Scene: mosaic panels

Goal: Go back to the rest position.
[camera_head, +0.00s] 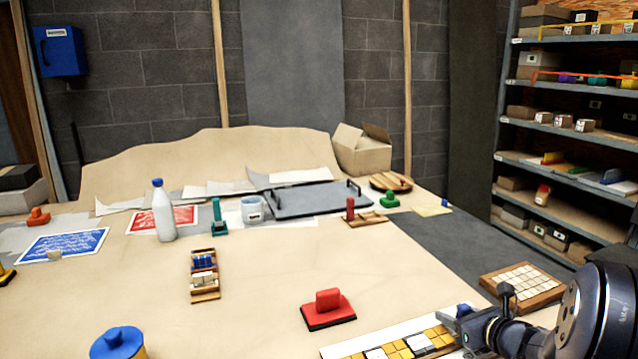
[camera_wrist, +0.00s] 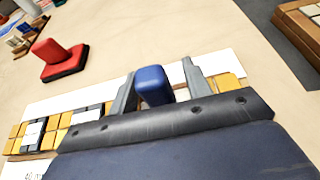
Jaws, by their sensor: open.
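My gripper (camera_head: 468,322) is low over the right end of the mosaic panel (camera_head: 345,352) at the front right of the table. In the wrist view its two fingers (camera_wrist: 160,74) are apart. A blue rounded block (camera_wrist: 153,87) stands between them, and a gap shows on its right side. Contact on its left side is hard to tell. The block's top also shows in the head view (camera_head: 464,310). The panel is a white strip with yellow, white and black tiles, seen also in the wrist view (camera_wrist: 60,103). The gripper body hides part of it.
A red-handled block (camera_head: 328,308) stands left of the panel. A wooden tray of pale tiles (camera_head: 522,287) lies to the right. A small tile rack (camera_head: 204,276), white bottle (camera_head: 163,213) and blue-lidded jar (camera_head: 118,345) stand further left. The table's middle is mostly clear.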

